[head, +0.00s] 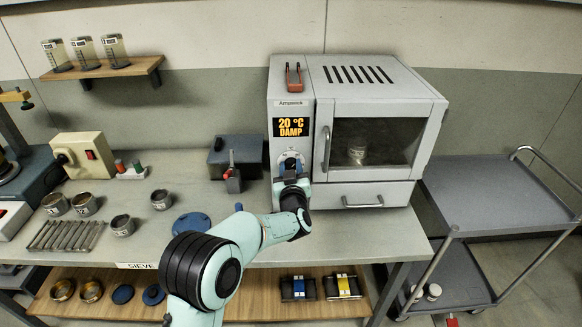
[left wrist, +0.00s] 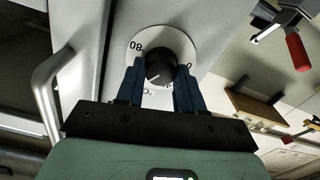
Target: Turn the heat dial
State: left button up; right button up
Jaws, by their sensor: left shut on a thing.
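The heat dial (left wrist: 161,68) is a black round knob on a white scale plate (left wrist: 190,45) with dark numbers, "80" among them. In the head view the dial plate (head: 291,157) shows only in part behind my left gripper (head: 291,176). In the left wrist view my left gripper (left wrist: 160,88) has its two blue fingers shut on the knob, one on each side. The dial is on the front of the grey-white oven (head: 385,88), below a display (head: 290,127) reading "20 °C DAMP". My right gripper is in neither view.
The oven's door handle (head: 326,148) stands out just right of the dial and also shows in the left wrist view (left wrist: 48,85). A red-handled device (head: 231,175) stands left of the dial. Tins, including one at the bench middle (head: 161,199), and a blue disc (head: 191,223) lie farther left.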

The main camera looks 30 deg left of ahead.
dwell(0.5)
pick_arm(q)
jog(key=o, duration=1)
jog(key=shift+o, duration=0.2)
jog(key=b+v, duration=0.2)
jog(key=v, duration=1.1)
jog(key=shift+s+d+b, duration=0.15)
jog(key=shift+d+b, duration=0.05)
jog(key=shift+b, duration=0.1)
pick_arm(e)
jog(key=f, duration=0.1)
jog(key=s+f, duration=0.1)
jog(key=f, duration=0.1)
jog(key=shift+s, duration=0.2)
pick_arm(q)
jog(key=shift+f, duration=0.15)
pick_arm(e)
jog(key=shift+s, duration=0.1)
